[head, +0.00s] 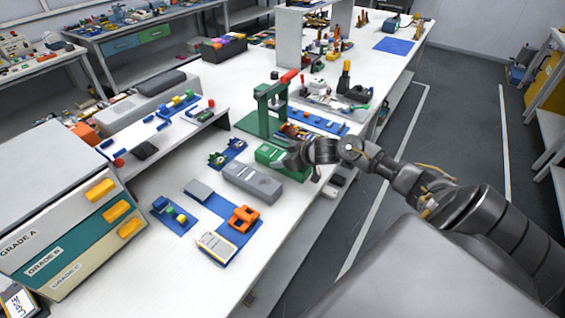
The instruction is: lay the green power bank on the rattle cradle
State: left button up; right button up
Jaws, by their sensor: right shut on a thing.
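The green power bank (268,155) is a green block beside the base of the green press. My right gripper (288,160) comes in from the right and is shut on it, partly hiding its right end. Whether it touches the table I cannot tell. An orange open-framed piece (243,218), which looks like the rattle cradle, stands empty on a blue mat nearer the front, lower left of my gripper. My left gripper is out of view.
A grey box (252,182) lies between the power bank and the orange piece. A green press (265,110) with a red handle stands just behind. A white label card (216,246) and small parts lie around.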

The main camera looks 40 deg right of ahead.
jog(key=shift+c, duration=1)
jog(key=shift+r, duration=0.1)
jog(key=shift+r, duration=0.45)
jog(key=s+r, duration=0.1)
jog(key=r, duration=0.1)
jog(key=s+d+r, duration=0.1)
jog(key=r, duration=0.1)
jog(key=s+d+r, duration=0.1)
jog(key=r, duration=0.1)
jog(key=shift+s+r+b, duration=0.3)
jog(key=d+v, duration=0.1)
jog(key=v, duration=1)
jog(key=shift+s+f, duration=0.15)
jog(key=shift+f, duration=0.2)
